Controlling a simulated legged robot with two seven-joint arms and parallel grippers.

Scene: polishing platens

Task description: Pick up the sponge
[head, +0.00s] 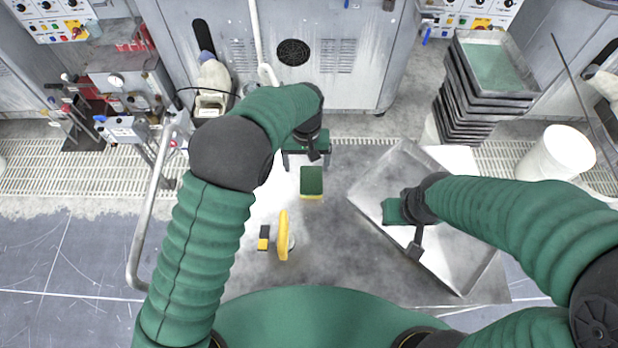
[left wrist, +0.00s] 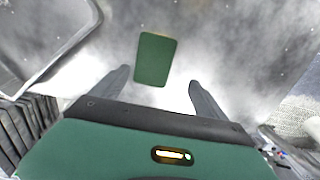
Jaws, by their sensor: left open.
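The sponge (head: 311,181) has a dark green top and a yellow edge. It lies flat on the metal table, near its middle, in the head view. My left gripper (head: 306,160) is just beyond it, open and empty. In the left wrist view the sponge (left wrist: 155,59) shows ahead of and between the spread fingers of the left gripper (left wrist: 159,82), with no finger seen touching it.
A yellow round-edged tool (head: 283,236) and a small yellow-black block (head: 264,238) lie nearer on the table. A stack of trays (head: 470,100) and a white bucket (head: 556,153) stand at the right. A bent metal rail (head: 148,215) is at the left.

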